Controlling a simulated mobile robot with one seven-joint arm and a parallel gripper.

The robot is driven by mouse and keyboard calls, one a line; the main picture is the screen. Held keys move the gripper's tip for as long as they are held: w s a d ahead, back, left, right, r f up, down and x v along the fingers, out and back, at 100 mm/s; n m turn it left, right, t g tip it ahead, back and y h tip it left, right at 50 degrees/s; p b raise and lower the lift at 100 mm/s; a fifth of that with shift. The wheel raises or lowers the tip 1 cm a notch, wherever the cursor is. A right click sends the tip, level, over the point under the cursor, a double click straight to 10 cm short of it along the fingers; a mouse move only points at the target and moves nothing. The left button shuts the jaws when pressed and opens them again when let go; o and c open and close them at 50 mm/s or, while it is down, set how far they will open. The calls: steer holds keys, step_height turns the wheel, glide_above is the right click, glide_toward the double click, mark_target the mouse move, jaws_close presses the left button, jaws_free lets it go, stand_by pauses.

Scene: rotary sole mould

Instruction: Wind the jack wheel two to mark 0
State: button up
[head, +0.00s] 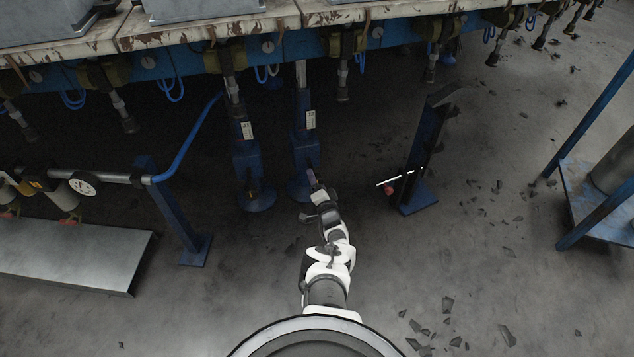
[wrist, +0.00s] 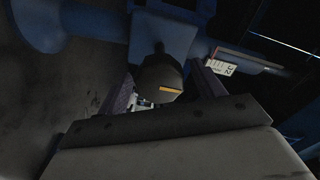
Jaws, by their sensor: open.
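Two blue jacks stand under the machine's edge in the head view, a left one (head: 246,158) and a right one (head: 304,150). Each has a round base and a small white label. My gripper (head: 316,188) reaches to the low front of the right jack. In the wrist view, a dark round wheel (wrist: 158,82) with an orange-yellow mark sits on a blue jack body (wrist: 165,35). My gripper (wrist: 163,76) is open, with one finger on each side of the wheel; contact cannot be told. A white scale label (wrist: 222,67) shows at the right. Which jack number this is cannot be read.
A blue railing leg (head: 175,215) and a grey plate (head: 75,250) are at left. Rubble (head: 447,305) lies on the floor at right. The machine table (head: 150,30) overhangs the jacks.

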steer(key=p+v, duration=0.9)
steer(key=v, duration=0.4)
steer(key=shift+s, duration=0.35)
steer(key=shift+d, duration=0.1)
